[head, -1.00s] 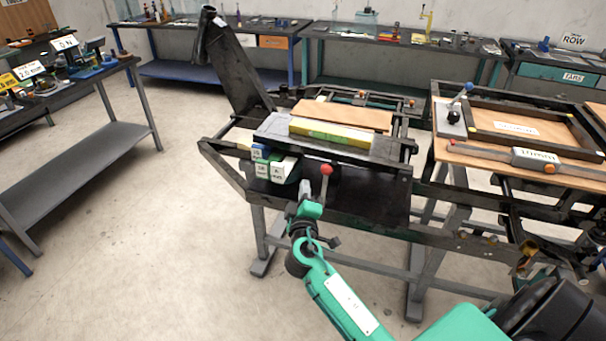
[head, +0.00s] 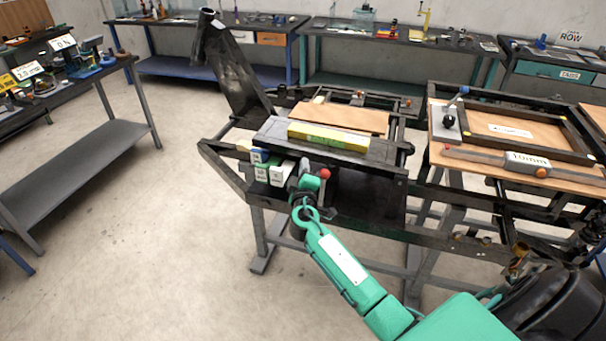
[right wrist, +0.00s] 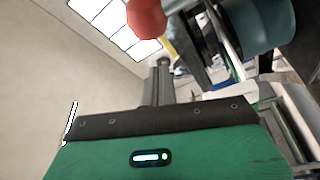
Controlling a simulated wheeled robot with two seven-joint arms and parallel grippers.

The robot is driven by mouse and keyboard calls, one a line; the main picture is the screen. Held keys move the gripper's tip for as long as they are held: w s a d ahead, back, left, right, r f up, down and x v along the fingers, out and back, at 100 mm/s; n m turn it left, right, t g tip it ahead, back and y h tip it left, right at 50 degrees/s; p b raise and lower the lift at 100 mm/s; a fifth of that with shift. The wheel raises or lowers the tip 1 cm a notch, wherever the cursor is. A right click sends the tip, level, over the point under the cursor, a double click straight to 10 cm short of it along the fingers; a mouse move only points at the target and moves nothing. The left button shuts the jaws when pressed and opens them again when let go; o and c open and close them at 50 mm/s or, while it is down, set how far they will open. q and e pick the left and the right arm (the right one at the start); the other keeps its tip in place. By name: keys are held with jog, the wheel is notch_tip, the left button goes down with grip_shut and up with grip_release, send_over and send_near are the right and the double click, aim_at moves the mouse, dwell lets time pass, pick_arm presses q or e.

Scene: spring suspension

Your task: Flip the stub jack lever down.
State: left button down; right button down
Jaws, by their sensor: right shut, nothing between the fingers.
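The stub jack lever shows as a red ball knob (head: 325,174) at the front of the black workbench frame, below the yellow-topped bar. Its stalk is mostly hidden behind my arm in the head view. In the right wrist view, the red knob (right wrist: 146,18) is at the top, close to the camera. My right gripper (head: 309,182) is just left of the knob in the head view, its fingers mostly hidden. In the right wrist view, the gripper (right wrist: 162,68) is shut and empty, pointing up the picture. I cannot tell whether it touches the lever. My left gripper is not in view.
White, green and blue labelled blocks (head: 270,170) sit close left of my right gripper. A yellow level-like bar (head: 328,137) lies on the bench above. A second bench with a 10mm-labelled bar (head: 528,162) stands right.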

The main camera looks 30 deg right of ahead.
aim_at(323, 187)
jog(key=s+d+f, duration=0.1)
jog(key=s+d+p, duration=0.1)
jog(key=shift+s+f, duration=0.4)
